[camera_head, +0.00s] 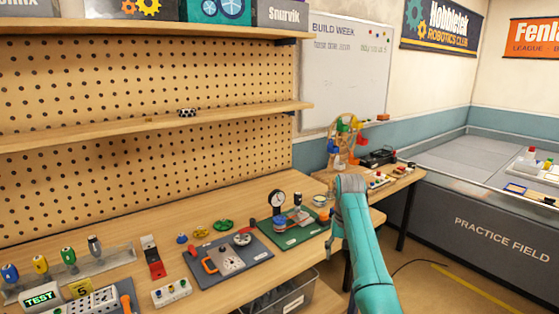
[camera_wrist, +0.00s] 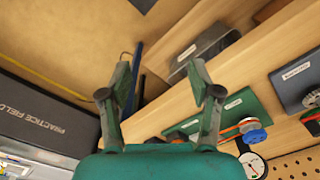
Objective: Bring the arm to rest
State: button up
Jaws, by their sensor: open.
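My gripper (camera_wrist: 161,82) shows in the wrist view with its two fingers wide apart and nothing between them. Beyond the fingers are the floor and the front edge of the wooden workbench. In the head view my teal arm rises from the bottom right, over the bench's right end, and its gripper is mostly hidden behind the arm. The workbench (camera_head: 120,224) spreads across the left and middle. A green board (camera_head: 296,238) with a dial gauge (camera_head: 278,198) lies just left of my arm; the board also shows in the wrist view (camera_wrist: 232,104).
A dark board (camera_head: 256,260) with a metal plate, small lamps and several screwdrivers occupy the bench. A grey bin (camera_head: 290,294) stands below it. A second table (camera_head: 399,183) with a small wheel model (camera_head: 346,135) stands behind my arm. The practice field (camera_head: 490,222) is at right.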

jog(key=s+f+t, duration=0.2)
jog(key=s+f, duration=0.2)
jog(key=f, duration=0.9)
jog(key=s+f+t, duration=0.1)
jog(key=s+f, duration=0.4)
jog(key=f, duration=0.8)
jog(key=s+f+t, duration=0.2)
jog(key=s+f, duration=0.4)
jog(key=s, duration=0.4)
jog(key=s+f+t, duration=0.2)
jog(key=s+f, duration=0.4)
jog(key=s, duration=0.4)
jog(key=s+r+n+t, duration=0.1)
jog(key=s+r+t, duration=0.15)
jog(key=s, duration=0.85)
jog(key=s+r+t, duration=0.1)
jog(key=s+r, duration=0.3)
jog(key=s, duration=0.7)
jog(key=s+r+t, duration=0.2)
jog(key=s+r, duration=0.6)
jog(key=r, duration=0.3)
jog(key=s+r+t, duration=0.2)
jog(key=s+r, duration=0.6)
jog(key=r, duration=0.3)
jog(key=shift+r, duration=0.4)
